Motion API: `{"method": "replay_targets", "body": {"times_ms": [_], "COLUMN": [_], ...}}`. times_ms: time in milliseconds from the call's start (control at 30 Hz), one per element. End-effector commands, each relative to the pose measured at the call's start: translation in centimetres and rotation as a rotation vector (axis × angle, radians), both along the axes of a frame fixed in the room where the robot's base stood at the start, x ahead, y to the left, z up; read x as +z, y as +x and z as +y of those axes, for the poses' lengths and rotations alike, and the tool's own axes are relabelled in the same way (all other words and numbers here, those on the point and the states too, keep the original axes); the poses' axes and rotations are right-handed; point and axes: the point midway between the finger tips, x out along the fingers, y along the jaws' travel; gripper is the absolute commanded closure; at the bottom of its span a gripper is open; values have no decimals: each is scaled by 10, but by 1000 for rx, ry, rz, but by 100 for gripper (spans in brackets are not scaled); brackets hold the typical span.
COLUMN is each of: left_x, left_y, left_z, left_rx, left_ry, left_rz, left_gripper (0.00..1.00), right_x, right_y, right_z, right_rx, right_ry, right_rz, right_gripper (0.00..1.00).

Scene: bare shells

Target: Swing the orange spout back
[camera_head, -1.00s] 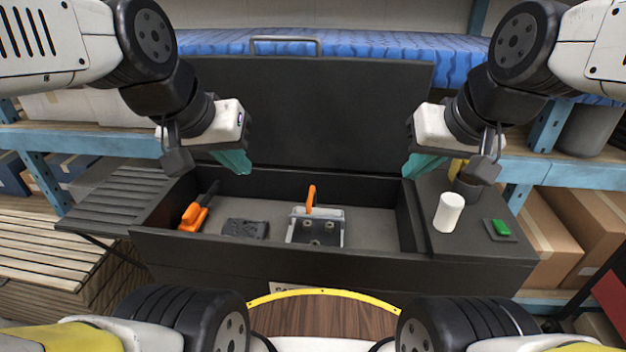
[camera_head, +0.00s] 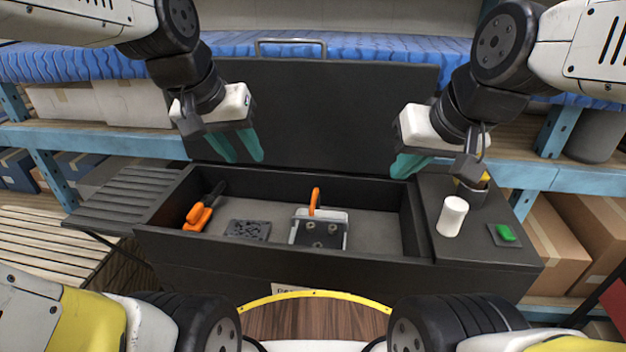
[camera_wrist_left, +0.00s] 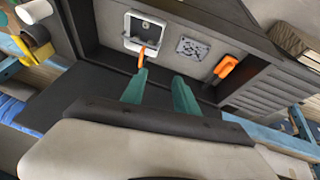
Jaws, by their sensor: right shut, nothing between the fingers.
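The orange spout (camera_head: 314,201) stands up at the back of a small metal-framed unit (camera_head: 319,241) on the floor of the black box. It also shows in the left wrist view (camera_wrist_left: 141,57), beyond my left fingers. My left gripper (camera_head: 237,148) is open and empty, above the back of the box and left of the spout. Its two teal fingers (camera_wrist_left: 158,92) are apart in the left wrist view. My right gripper (camera_head: 408,166) is shut and empty, above the box's right back part, right of the spout. Neither gripper touches the spout.
An orange-handled tool (camera_head: 203,210) and a dark perforated plate (camera_head: 247,230) lie in the box, left of the unit. A raised black lid (camera_head: 315,110) stands behind. A white cylinder (camera_head: 452,216) and a green block (camera_head: 506,233) are on the right side surface. A slatted shelf (camera_head: 130,195) is at left.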

Motion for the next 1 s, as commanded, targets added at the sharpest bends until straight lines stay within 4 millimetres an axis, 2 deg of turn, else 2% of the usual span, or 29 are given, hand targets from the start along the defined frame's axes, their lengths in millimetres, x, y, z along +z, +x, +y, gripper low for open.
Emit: {"method": "replay_targets", "body": {"times_ms": [33,267,500,700,1000], "left_x": [-5,-39,-104,-150,-180], "left_y": [18,91,155,182,188], "left_z": [-6,-37,-77,-100,-110], "left_rx": [-11,-52,-90,-108,-113], "left_ry": [6,18,20,16,14], "left_rz": [40,188,339,421,446], "left_gripper": [64,64,64,64,64], "right_x": [0,0,0,0,0], "right_y": [0,0,0,0,0], "right_z": [0,0,0,0,0], "right_rx": [0,0,0,0,0], "right_ry": [0,0,0,0,0], "right_rz": [0,0,0,0,0], "right_gripper": [100,100,100,100,100]}}
